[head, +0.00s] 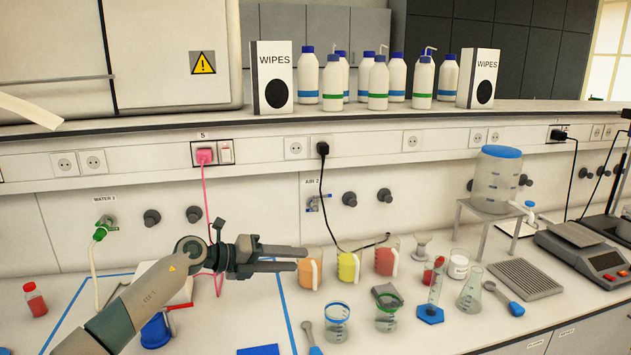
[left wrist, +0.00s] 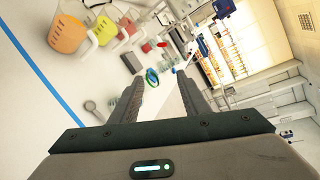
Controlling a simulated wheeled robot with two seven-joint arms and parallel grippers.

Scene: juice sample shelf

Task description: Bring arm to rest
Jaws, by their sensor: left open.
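My left arm comes in from the lower left in the head view. My left gripper (head: 283,259) points to the right with its fingers apart and nothing between them. It is above the bench, beside an orange-filled beaker (head: 311,269) close to its fingertips; I cannot tell if they touch. In the left wrist view the two open fingers (left wrist: 161,95) frame empty space, and the orange beaker (left wrist: 68,33) shows at the upper left. My right gripper does not show in either view.
A yellow beaker (head: 348,266) and a red beaker (head: 386,259) stand right of the orange one. Small glass beakers (head: 336,325) and a blue-based cylinder (head: 431,302) stand in front. A balance (head: 590,262) is at right. Bottles line the shelf (head: 400,112) above.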

